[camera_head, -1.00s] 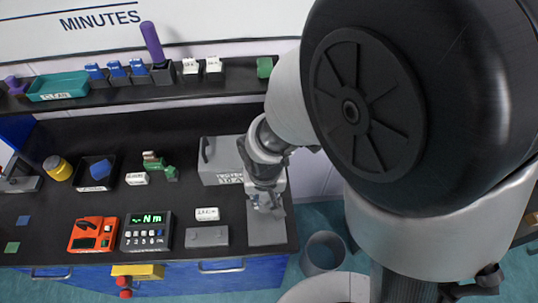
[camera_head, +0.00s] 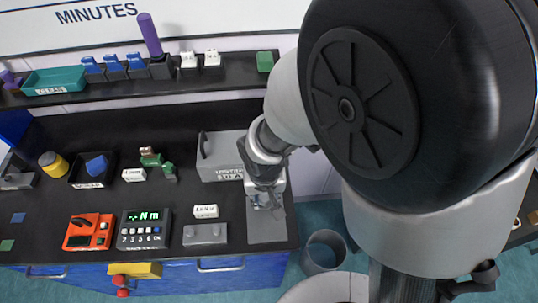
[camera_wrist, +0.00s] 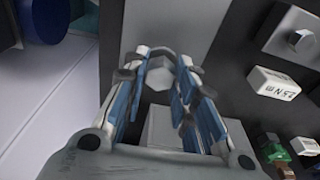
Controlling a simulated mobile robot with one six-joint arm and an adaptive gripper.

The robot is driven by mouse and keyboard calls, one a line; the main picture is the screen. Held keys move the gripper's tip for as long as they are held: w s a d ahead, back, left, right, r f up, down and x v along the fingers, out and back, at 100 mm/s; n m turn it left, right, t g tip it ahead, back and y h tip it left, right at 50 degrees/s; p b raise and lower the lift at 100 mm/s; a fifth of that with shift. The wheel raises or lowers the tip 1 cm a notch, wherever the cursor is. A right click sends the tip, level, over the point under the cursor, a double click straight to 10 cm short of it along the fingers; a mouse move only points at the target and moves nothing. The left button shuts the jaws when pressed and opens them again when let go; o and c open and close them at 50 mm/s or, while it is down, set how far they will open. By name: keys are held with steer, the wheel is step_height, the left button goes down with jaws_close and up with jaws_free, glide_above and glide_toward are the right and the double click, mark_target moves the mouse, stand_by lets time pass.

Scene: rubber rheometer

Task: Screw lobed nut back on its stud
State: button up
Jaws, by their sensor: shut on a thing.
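My gripper (camera_wrist: 160,75) has its blue-padded fingers closed around a small grey piece (camera_wrist: 159,74), which I take to be the lobed nut. Its outline is partly hidden by the dark fingertips. My gripper also shows in the head view (camera_head: 266,203), low over a grey plate (camera_head: 267,232) at the bench's right front. The plate shows behind the fingers in the wrist view (camera_wrist: 190,20). The stud is not distinguishable beneath the held piece. I cannot tell whether the nut is on it or how far it is threaded.
Left of the plate are a grey block with a bolt head (camera_head: 205,235) and a white label block (camera_head: 205,211). A lidded grey box (camera_head: 221,158) stands behind. A torque display (camera_head: 145,229) and an orange device (camera_head: 89,232) stand further left. The floor lies right of the bench.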

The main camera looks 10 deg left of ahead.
steer(key=o, duration=1)
steer(key=shift+f, duration=0.1)
steer(key=c, duration=1.1)
steer(key=m+b, duration=0.2)
steer(key=shift+a+f+m, duration=0.1)
steer(key=shift+f+m, duration=0.1)
steer(key=shift+m, duration=0.1)
steer(key=shift+r+m+h+b, duration=0.25)
steer(key=shift+m+b, duration=0.4)
steer(key=shift+m, duration=0.35)
steer(key=shift+f+m+b, duration=0.2)
steer(key=shift+m+b, duration=0.6)
steer(key=shift+m, duration=0.1)
steer(key=shift+r+m+h+b, duration=0.15)
steer(key=shift+m+h+b, duration=0.25)
steer(key=shift+m, duration=1)
